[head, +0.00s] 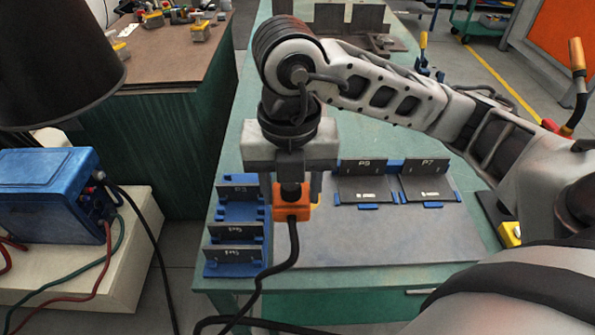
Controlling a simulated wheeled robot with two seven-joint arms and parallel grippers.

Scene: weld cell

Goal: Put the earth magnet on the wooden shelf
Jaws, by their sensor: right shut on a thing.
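My right gripper (291,188) points down over the front part of the green table and is shut on the earth magnet. The earth magnet (292,207) is an orange block with a black cable running down from it. It is upright in front of the steel plate's left edge; whether it touches the table surface I cannot tell. A pale wooden shelf (120,262) stands at the left, across a gap from the table, with a blue power unit on it. My left gripper is not in view.
The blue power unit (45,195) has red, green and black cables. Blue fixtures with dark plates (240,207) line the table's left edge; plates P9 and P7 (425,182) stand behind the steel plate (390,235). A dark hood (60,60) hangs upper left. A brown-topped bench (165,70) stands behind.

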